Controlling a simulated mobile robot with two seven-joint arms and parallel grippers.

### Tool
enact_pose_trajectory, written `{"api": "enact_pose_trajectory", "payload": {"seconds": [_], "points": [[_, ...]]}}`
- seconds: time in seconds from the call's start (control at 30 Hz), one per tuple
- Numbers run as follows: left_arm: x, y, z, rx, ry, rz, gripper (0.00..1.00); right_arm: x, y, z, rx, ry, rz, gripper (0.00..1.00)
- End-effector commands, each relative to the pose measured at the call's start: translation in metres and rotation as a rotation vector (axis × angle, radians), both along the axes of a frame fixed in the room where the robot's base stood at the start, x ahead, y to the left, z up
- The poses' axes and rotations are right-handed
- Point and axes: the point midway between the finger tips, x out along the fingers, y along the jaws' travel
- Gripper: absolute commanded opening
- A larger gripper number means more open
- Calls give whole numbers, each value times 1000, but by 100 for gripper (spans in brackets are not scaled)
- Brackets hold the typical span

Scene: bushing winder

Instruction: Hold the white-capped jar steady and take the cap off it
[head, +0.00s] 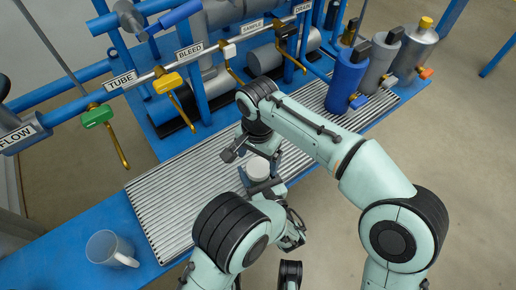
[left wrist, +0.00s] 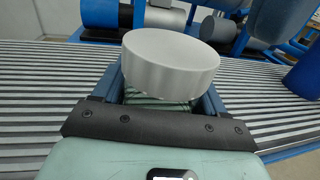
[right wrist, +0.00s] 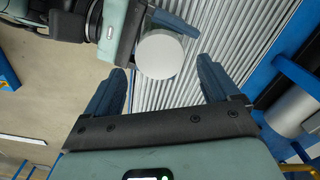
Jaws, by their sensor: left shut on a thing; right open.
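The jar's white cap (head: 258,168) shows above the ribbed grey mat. In the left wrist view the wide white cap (left wrist: 170,65) sits on top of the jar, whose pale green ribbed body (left wrist: 160,101) shows just below it. My left gripper (head: 259,178) is shut on the jar below the cap, with one blue finger on each side. My right gripper (right wrist: 162,72) is open and empty, pointing down over the jar. In the right wrist view the round cap top (right wrist: 160,55) lies between and slightly beyond its fingertips. Most of the jar body is hidden.
The ribbed mat (head: 165,205) lies on a blue bench. A clear mug (head: 108,248) stands at the front left. Labelled pipes with green (head: 98,116) and yellow (head: 168,83) valve handles run behind. Blue (head: 346,80) and grey (head: 381,60) canisters stand at the back right.

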Motion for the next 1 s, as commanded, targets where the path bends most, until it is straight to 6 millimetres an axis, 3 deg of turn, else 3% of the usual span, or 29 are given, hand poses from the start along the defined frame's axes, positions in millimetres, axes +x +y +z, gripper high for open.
{"api": "enact_pose_trajectory", "payload": {"seconds": [0.1, 0.3, 0.63, 0.67, 0.8, 0.83, 1.0], "points": [[0, 0, 0, 0, 1, 0, 0, -1, -1, -19, -2, 2, 2, 89], [0, 0, 0, 0, 1, 0, 0, 0, 0, -39, -1, 2, 2, 89], [0, 0, 0, 0, 1, 0, 0, 0, 0, -42, 0, 0, 2, 89], [0, 0, 0, 0, 1, 0, 0, 0, 0, -42, 0, 0, 2, 82], [0, 0, 0, 0, 1, 0, 0, 0, 0, -42, 1, -1, 2, 36], [0, 0, 0, 0, 1, 0, 0, 0, 0, -42, 1, -1, 2, 30], [0, 0, 0, 0, 1, 0, 0, 0, 0, -42, 1, -1, 5, 29]]}}
